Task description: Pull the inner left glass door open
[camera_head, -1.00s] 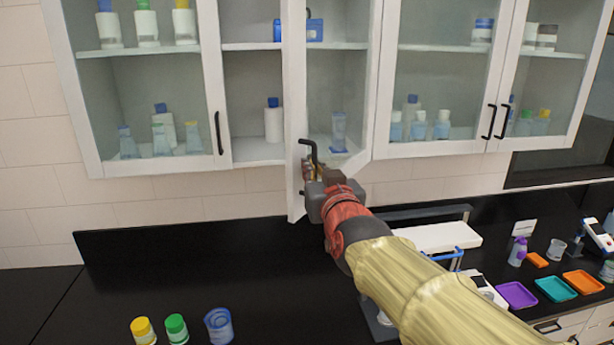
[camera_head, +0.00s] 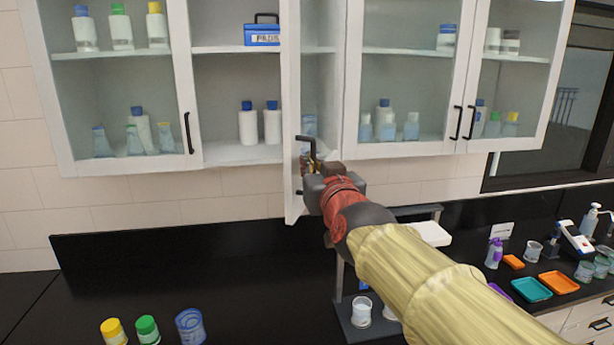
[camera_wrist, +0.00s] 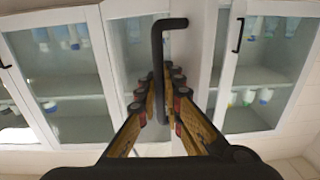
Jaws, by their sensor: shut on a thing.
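The inner left glass door (camera_head: 291,80) stands swung out from the upper cabinet, its white frame nearly edge-on in the head view. Its black bar handle (camera_head: 306,142) is at the lower part of the frame. My gripper (camera_head: 307,165) is shut on this handle; the fingertips are partly hidden by the wrist in the head view. In the wrist view, the gripper (camera_wrist: 160,88) has its fingers closed around the black handle (camera_wrist: 158,50), whose bent upper end sticks out above them. The door's white frame (camera_wrist: 194,48) is right behind it.
The opened bay shows a blue box (camera_head: 262,33) and two white bottles (camera_head: 248,125). A closed glass door (camera_head: 115,90) is at the left; closed doors (camera_head: 410,85) are at the right. The black counter (camera_head: 240,260) below holds capped bottles (camera_head: 147,328) and coloured trays (camera_head: 557,282).

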